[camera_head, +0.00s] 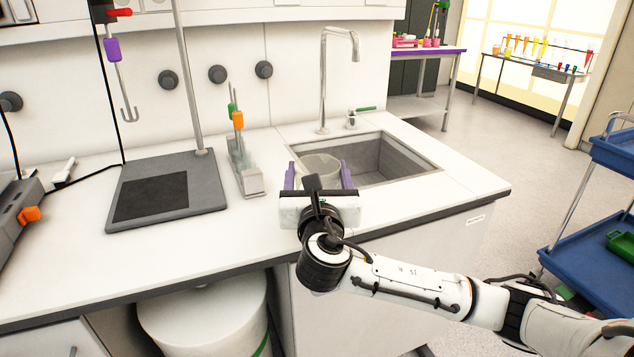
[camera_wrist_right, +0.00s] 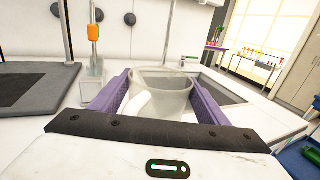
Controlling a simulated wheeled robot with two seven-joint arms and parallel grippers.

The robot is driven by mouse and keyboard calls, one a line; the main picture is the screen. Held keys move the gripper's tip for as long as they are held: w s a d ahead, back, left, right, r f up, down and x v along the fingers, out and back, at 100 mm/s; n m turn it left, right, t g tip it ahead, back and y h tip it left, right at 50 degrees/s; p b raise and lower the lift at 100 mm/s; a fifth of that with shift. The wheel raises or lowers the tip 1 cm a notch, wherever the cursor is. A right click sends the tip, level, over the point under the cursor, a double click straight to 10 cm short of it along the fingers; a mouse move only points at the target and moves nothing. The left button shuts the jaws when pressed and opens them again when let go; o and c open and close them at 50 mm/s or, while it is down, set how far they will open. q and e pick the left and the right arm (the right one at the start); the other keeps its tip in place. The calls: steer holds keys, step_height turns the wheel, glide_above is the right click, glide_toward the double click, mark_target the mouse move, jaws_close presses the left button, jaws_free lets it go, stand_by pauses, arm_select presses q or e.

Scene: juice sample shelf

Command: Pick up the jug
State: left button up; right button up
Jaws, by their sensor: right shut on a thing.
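The jug (camera_head: 318,166) is a clear, whitish vessel at the left edge of the sink. It also shows in the right wrist view (camera_wrist_right: 165,90), with its white handle towards my gripper. My right gripper (camera_head: 318,176) has purple fingers, one on each side of the jug. In the wrist view the right gripper (camera_wrist_right: 160,92) is shut on the jug, which looks upright. The jug's base is hidden, so I cannot tell whether it touches the counter. My left gripper is not in view.
The sink (camera_head: 395,160) with a tall tap (camera_head: 323,80) lies just behind and right of the jug. A clear rack (camera_head: 243,170) with orange and green tools stands to the left. A stand with a dark base (camera_head: 165,190) is further left. A blue cart (camera_head: 600,220) is at right.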

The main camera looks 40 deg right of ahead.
steer(key=shift+r, duration=0.25)
step_height(320, 180, up, 10)
steer(key=p, duration=0.1)
steer(key=shift+f, duration=0.25)
stand_by(0.4)
